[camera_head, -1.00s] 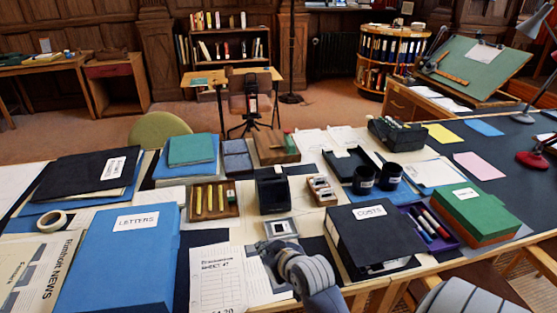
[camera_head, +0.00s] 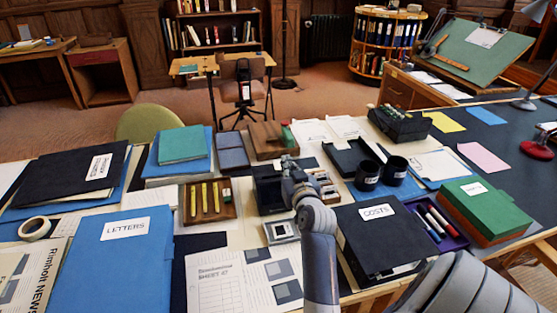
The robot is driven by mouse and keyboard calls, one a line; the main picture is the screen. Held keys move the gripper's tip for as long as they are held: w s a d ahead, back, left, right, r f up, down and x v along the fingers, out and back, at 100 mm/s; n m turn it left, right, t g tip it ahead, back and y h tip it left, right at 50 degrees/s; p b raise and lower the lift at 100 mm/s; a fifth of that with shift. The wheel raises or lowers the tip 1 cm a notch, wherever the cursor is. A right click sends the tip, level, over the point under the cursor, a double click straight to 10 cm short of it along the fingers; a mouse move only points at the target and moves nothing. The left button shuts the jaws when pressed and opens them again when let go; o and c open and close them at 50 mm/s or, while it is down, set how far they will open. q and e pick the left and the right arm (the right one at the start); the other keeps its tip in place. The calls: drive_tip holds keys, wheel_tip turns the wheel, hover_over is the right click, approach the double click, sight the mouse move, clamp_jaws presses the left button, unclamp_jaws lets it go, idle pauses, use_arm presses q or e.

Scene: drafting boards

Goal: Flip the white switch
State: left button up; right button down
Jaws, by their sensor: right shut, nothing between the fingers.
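The white switch (camera_head: 281,230) is a small square white plate with a grey centre, lying on the table in front of the black box. My right gripper (camera_head: 289,167) is shut and empty. In the picture it is above and slightly right of the switch, in front of the black box (camera_head: 267,186) and beside a small wooden tray (camera_head: 328,190) of pale items. My grey right arm passes just right of the switch, which stays mostly visible. I cannot tell the gripper's exact height over the table. My left gripper is not in view.
A black COSTS box file (camera_head: 380,240) stands close right of my arm. Dark cups (camera_head: 367,175), a purple pen tray (camera_head: 455,240) and a green box (camera_head: 480,205) are farther right. A wooden tray (camera_head: 226,212) and blue LETTERS box (camera_head: 118,265) are left. Printed sheets (camera_head: 215,285) lie in front.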

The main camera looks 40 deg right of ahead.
sight(279, 168)
drive_tip(key=x, duration=0.6)
drive_tip(key=shift+r, duration=0.1)
drive_tip(key=x, duration=0.4)
wheel_tip(279, 168, down, 3)
drive_tip(key=shift+w+r, duration=0.1)
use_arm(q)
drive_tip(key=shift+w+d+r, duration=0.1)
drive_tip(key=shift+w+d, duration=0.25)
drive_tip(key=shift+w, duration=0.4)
use_arm(e)
drive_tip(key=shift+w+f, duration=0.1)
drive_tip(key=shift+f, duration=0.55)
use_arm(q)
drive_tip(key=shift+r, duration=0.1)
